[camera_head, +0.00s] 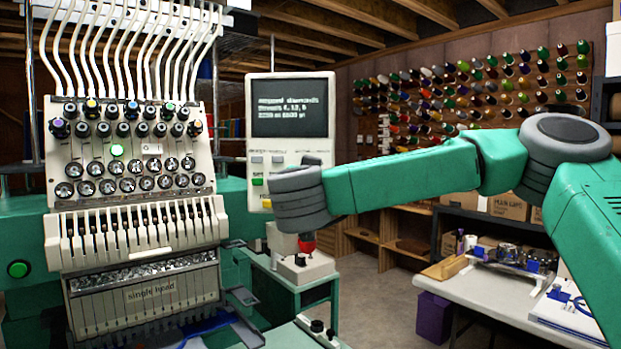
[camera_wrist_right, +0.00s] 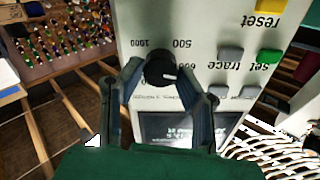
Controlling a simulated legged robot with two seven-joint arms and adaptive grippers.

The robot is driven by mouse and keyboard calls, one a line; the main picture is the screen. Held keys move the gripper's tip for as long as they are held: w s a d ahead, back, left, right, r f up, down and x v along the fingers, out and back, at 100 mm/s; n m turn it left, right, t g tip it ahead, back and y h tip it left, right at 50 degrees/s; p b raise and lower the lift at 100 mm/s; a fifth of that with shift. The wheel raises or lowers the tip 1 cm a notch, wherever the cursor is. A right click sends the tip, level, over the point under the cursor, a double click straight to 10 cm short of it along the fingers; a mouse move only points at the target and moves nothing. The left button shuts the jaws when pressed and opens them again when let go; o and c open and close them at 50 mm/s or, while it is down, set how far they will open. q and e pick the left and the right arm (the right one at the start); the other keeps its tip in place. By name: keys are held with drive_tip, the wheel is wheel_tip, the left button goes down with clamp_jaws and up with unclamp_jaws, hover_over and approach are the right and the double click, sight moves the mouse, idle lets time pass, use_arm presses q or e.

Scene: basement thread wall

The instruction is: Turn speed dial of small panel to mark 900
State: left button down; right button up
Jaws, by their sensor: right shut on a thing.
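The small panel (camera_head: 290,118) is a pale upright box with a dark screen (camera_head: 290,107) and coloured buttons; it stands right of the embroidery machine in the head view. In the right wrist view its face (camera_wrist_right: 203,18) appears upside down. The black speed dial (camera_wrist_right: 158,68) has a white pointer line directed right and slightly down in that view. Printed numbers, including 1000 and 500, surround it; the exact mark at the pointer is unclear. My right gripper (camera_wrist_right: 160,74) is shut on the dial, a finger on each side. In the head view my wrist hides the dial and fingers. My left gripper is out of view.
The embroidery machine (camera_head: 135,190) fills the left. A red-topped control (camera_head: 307,243) on a pale box sits below my right wrist. A white table (camera_head: 490,300) with tools stands at right. Thread spools (camera_head: 480,85) cover the back wall.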

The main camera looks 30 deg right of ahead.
drive_tip(key=shift+d+m+b, duration=0.1)
drive_tip(key=shift+m+b, duration=12.15)
drive_tip(key=shift+m, duration=3.65)
drive_tip(key=shift+w, duration=0.1)
drive_tip(key=o, duration=1)
drive_tip(key=shift+o, duration=0.7)
drive_tip(key=shift+f, duration=0.1)
